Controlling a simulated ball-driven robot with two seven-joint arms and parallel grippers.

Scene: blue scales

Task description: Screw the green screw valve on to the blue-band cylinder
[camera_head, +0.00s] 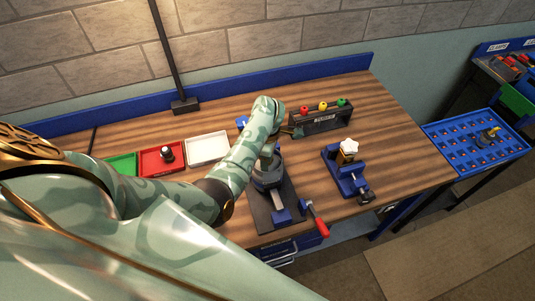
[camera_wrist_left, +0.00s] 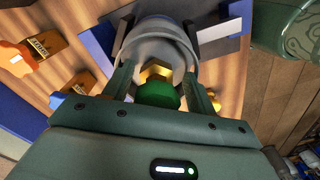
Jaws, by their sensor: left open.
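My left arm reaches over the grey clamp stand (camera_head: 266,180) in the middle of the bench. In the left wrist view, a green valve top (camera_wrist_left: 158,95) with gold-coloured metal (camera_wrist_left: 156,73) beyond it sits between the two fingers of my left gripper (camera_wrist_left: 164,92). The fingers are open, one on each side of it. A large grey round body (camera_wrist_left: 160,42) lies just beyond the gold part. My right gripper is not in view.
A dark rack (camera_head: 320,121) holds red, yellow and green (camera_head: 342,102) knobs at the back. A blue vise (camera_head: 345,178) with a white-topped piece stands right. Green, red (camera_head: 150,165) and white (camera_head: 207,149) trays lie left. A red handle (camera_head: 316,218) juts past the front edge.

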